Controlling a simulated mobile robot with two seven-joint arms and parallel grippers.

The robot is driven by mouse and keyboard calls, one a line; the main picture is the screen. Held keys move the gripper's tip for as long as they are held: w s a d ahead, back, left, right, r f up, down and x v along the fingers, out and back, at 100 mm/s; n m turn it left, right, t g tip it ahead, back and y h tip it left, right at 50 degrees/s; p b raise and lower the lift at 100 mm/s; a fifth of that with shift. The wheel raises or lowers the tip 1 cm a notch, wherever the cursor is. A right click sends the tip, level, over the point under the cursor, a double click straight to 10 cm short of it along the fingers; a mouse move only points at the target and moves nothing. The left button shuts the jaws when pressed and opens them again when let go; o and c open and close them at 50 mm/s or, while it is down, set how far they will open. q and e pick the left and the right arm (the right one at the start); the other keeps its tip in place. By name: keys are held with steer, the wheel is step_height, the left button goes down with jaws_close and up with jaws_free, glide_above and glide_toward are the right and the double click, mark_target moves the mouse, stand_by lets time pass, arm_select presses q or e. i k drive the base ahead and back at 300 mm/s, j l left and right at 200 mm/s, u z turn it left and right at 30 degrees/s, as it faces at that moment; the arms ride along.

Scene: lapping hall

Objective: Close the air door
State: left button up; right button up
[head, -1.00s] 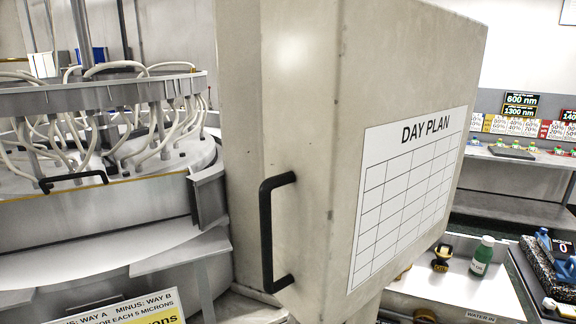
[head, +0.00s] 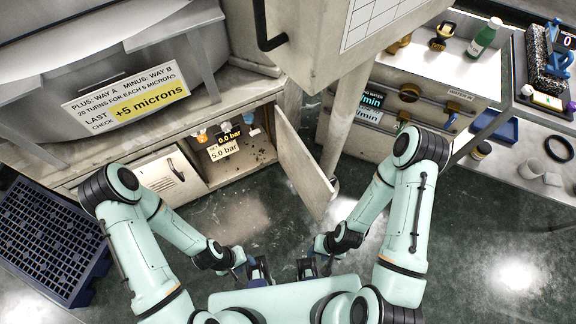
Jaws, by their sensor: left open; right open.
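The air door (head: 303,166) is a beige panel standing open, swung out from the right side of a low cabinet opening. Inside the opening are a display reading 0.0 bar (head: 229,134), a 5.0 bar label (head: 222,149) and small coloured fittings. My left gripper (head: 259,268) is open and empty, low in front of the cabinet and left of the door's free edge. My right gripper (head: 308,266) is open and empty, below the door's free edge in the picture. Both appear apart from the door.
A closed vented panel (head: 170,178) lies left of the opening. A blue grate (head: 48,238) is on the floor at left. A beige box with a black handle (head: 262,30) overhangs above the door. Dark floor (head: 470,225) at right is clear.

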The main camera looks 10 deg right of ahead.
mark_target(313, 187)
steer(key=l+u, duration=0.5)
steer(key=u, duration=0.2)
steer(key=l+u, duration=0.25)
steer(key=u, duration=0.15)
steer(key=k+l+u, duration=0.1)
steer(key=l, duration=0.25)
steer(key=k+l+u, duration=0.15)
steer(key=l, duration=0.15)
steer(key=k+l+u, duration=0.1)
steer(key=l, duration=0.2)
steer(key=k+l, duration=0.2)
steer(key=l, duration=0.25)
steer(key=k+l, duration=0.25)
steer(key=l, duration=0.15)
steer(key=i+l, duration=0.25)
